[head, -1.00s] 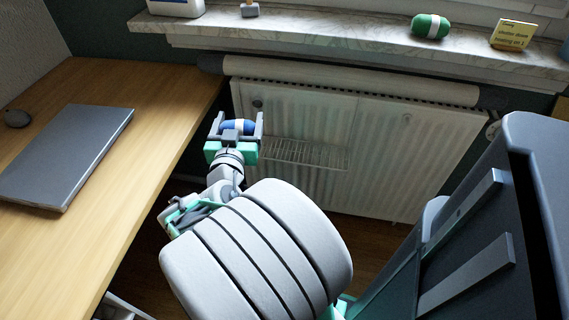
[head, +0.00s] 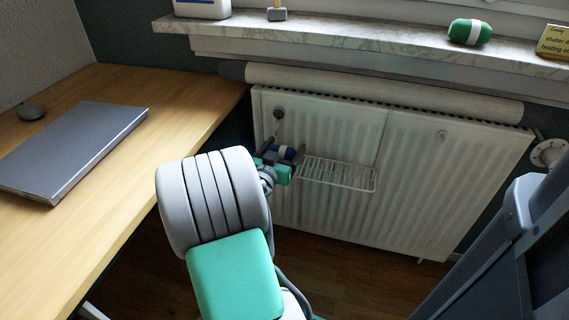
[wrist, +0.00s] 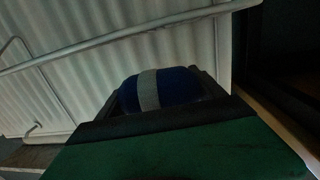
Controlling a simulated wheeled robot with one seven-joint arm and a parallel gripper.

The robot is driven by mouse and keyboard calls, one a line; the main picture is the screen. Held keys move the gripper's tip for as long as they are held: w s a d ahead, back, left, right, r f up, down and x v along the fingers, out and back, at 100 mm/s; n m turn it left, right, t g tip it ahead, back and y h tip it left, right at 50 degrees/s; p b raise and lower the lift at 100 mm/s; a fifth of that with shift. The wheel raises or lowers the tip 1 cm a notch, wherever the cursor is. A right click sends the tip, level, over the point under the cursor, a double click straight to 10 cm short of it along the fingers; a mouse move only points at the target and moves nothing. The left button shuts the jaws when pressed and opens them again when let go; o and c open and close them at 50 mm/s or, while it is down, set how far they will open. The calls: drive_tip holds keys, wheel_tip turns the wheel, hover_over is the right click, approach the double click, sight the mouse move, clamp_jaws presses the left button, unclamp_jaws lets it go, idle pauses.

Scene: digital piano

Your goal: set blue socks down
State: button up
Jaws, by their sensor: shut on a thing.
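The blue socks (head: 284,152) are a rolled bundle with a pale band. My gripper (head: 277,157) is shut on them, in front of the radiator's left part and beside the left end of the wire rack (head: 338,174). My arm hides part of the gripper in the head view. In the wrist view the socks (wrist: 165,90) sit between the dark fingers, with the radiator (wrist: 70,85) and a white rail (wrist: 120,38) behind them. I cannot tell whether the socks touch the rail.
A wooden desk (head: 190,110) with a closed laptop (head: 70,150) and a mouse (head: 31,112) stands at left. The windowsill (head: 350,40) above holds green rolled socks (head: 469,32), a yellow sign (head: 555,42), a small hammer-like object (head: 277,11) and a white container (head: 203,8).

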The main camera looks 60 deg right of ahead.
sight(283, 157)
drive_tip(key=shift+w+d+f+b, duration=0.1)
drive_tip(key=shift+f+b, duration=0.55)
drive_tip(key=shift+f, duration=0.35)
drive_tip(key=shift+w+d+f+b, duration=0.1)
drive_tip(key=shift+f+b, duration=0.5)
drive_tip(key=shift+f, duration=0.4)
drive_tip(key=o, duration=1.3)
drive_tip(key=shift+o, duration=0.2)
drive_tip(key=shift+r, duration=0.2)
drive_tip(key=shift+a+p, duration=0.25)
drive_tip(key=shift+p, duration=0.1)
drive_tip(key=a+p, duration=0.1)
drive_tip(key=a, duration=1)
drive_tip(key=shift+s+a+r, duration=0.25)
drive_tip(key=shift+s+r, duration=0.05)
drive_tip(key=shift+s, duration=0.15)
